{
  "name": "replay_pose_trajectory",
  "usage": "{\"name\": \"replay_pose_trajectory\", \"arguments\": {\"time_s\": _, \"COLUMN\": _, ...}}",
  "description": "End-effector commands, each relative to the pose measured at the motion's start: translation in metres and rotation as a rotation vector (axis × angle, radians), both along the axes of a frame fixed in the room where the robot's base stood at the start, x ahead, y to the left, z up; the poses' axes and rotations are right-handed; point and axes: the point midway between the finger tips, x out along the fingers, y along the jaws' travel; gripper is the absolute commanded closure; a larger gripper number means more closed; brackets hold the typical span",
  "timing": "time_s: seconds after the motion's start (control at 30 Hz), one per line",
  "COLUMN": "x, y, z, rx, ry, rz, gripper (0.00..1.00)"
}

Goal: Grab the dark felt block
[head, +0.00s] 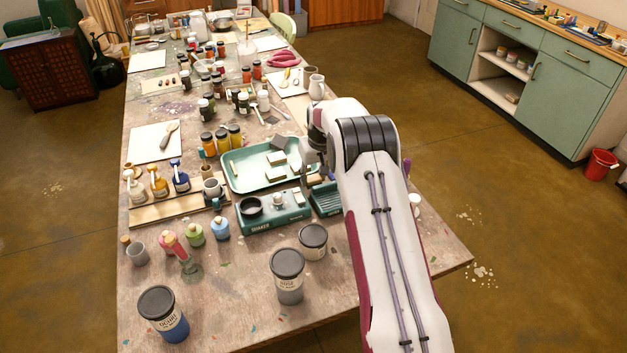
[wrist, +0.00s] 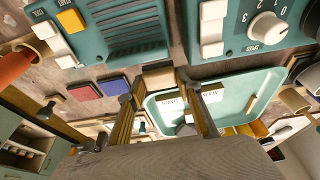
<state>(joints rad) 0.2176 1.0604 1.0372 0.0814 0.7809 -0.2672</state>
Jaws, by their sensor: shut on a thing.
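My gripper (wrist: 160,88) is low at the right end of the teal tray (head: 237,184). Its fingers stand on either side of a block (wrist: 159,78) with a tan face and a dark strip, and appear shut on it. In the head view this tan block (head: 315,178) is partly hidden by my arm. Which block is the felt one is not clear.
A teal shaker machine (head: 275,220) and a second teal machine (head: 326,200) stand just in front of the tray. Yellow jars (head: 222,138) stand behind it. Lidded cups (head: 287,275) stand near the front. The table's right side is mostly behind my arm.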

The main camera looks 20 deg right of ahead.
Motion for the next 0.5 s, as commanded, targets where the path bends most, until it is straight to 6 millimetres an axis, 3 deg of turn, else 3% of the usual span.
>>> {"name": "replay_pose_trajectory", "arguments": {"time_s": 0.5, "x": 0.001, "y": 0.0, "z": 0.07, "rx": 0.0, "ry": -0.002, "rz": 0.0, "gripper": 0.82}}
